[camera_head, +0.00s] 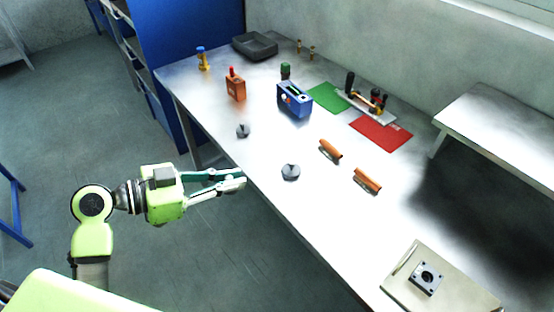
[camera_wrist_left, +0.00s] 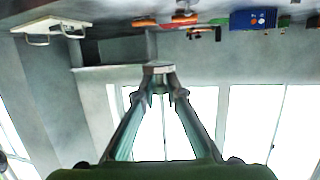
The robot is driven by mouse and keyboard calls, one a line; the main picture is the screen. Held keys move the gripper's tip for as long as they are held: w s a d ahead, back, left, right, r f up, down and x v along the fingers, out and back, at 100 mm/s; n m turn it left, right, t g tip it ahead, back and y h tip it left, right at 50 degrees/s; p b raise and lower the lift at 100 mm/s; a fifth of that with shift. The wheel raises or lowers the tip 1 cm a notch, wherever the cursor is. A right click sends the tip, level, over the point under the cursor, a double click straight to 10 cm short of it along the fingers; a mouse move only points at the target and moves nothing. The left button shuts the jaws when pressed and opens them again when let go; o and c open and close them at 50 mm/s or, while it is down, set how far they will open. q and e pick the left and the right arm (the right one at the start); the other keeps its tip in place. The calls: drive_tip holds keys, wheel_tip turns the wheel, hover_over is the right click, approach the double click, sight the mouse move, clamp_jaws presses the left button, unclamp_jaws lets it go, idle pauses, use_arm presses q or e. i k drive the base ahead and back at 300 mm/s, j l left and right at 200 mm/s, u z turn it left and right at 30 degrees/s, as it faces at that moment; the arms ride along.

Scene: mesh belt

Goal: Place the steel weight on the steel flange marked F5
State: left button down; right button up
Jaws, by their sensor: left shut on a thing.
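My left gripper (camera_head: 241,178) is beside the near long edge of the table. In the left wrist view its fingers (camera_wrist_left: 158,78) close on a small pale grey piece (camera_wrist_left: 158,67). It may be the steel weight, but I cannot tell its full shape. Two round grey metal pieces with dark marks lie on the table, one nearer (camera_head: 291,172) and one farther (camera_head: 243,131). A square metal piece with a round dark centre (camera_head: 427,277) sits on a pale plate (camera_head: 402,285) at the lower right. I cannot read an F5 mark on any of them. My right gripper is not in view.
Two orange handles (camera_head: 330,149) (camera_head: 367,180), a blue box (camera_head: 294,101), an orange box (camera_head: 236,87), green (camera_head: 327,97) and red mats (camera_head: 381,133), a tool rack (camera_head: 368,103) and a dark tray (camera_head: 255,46) stand on the table.

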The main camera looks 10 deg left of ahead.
sight(428, 276)
drive_tip(key=z, duration=1.35)
drive_tip(key=k+j+z, duration=0.15)
drive_tip(key=j+z, duration=0.2)
drive_tip(key=k+j+z, duration=0.2)
drive_tip(key=z, duration=0.15)
drive_tip(key=k+j+z, duration=0.35)
drive_tip(key=i, duration=0.1)
